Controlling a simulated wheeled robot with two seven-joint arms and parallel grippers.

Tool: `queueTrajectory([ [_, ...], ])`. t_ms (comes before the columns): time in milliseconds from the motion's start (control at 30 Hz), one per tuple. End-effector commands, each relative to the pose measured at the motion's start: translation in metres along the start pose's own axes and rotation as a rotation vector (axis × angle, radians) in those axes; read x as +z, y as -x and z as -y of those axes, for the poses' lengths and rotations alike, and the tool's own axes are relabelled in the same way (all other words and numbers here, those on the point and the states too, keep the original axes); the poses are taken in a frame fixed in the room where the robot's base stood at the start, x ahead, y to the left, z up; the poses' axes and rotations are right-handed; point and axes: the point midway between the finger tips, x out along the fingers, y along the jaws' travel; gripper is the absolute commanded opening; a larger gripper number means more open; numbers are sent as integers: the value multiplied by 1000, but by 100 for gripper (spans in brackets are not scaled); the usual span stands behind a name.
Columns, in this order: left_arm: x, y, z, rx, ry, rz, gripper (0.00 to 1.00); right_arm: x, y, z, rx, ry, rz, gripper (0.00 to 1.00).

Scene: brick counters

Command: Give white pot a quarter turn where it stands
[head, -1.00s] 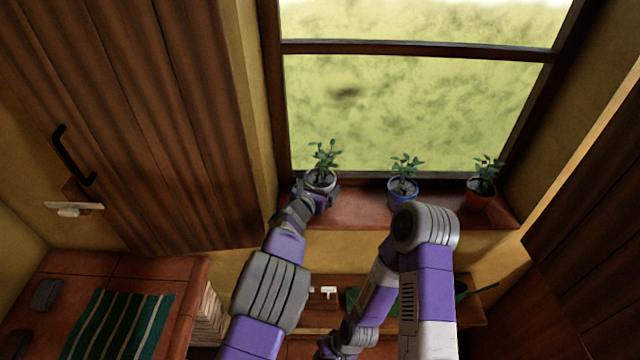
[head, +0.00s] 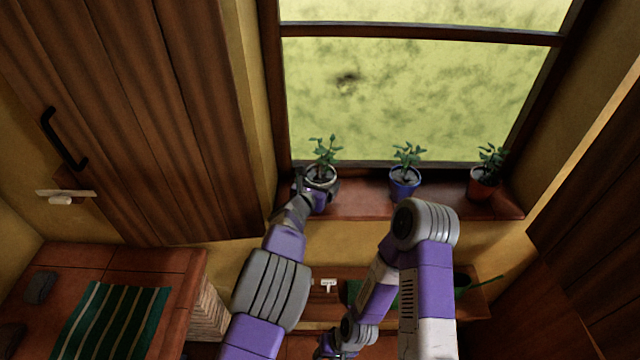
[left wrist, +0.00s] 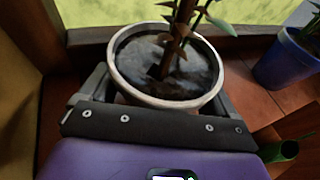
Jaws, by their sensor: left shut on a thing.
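The white pot (head: 333,184) stands upright on the windowsill at the left end, with a leafy plant in dark soil. My left gripper (head: 317,187) reaches it from the front left, with its jaws closed around the pot's sides. In the left wrist view the pot's pale rim (left wrist: 122,94) shows above the gripper's dark palm bar, with a finger at either side. The fingertips and the pot's lower part are hidden there.
A blue pot (head: 404,188) stands on the brick windowsill (head: 365,203) to the right, clear of my left gripper. A red pot (head: 482,189) stands farther right. The window frame is close behind the pots. A striped cloth (head: 115,320) lies on the left counter.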

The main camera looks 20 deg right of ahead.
Motion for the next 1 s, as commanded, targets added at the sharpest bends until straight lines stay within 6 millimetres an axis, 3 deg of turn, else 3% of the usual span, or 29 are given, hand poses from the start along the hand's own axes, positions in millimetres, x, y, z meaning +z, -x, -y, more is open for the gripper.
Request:
queueTrajectory([
  [100,2,0,0,-1,0,5,100,0,0,0,0,0,0,38],
  [433,0,6,0,0,0,0,100,0,-1,0,0,0,0,38],
  [1000,2,72,0,-1,0,4,100,0,-11,-4,0,0,0,38],
])
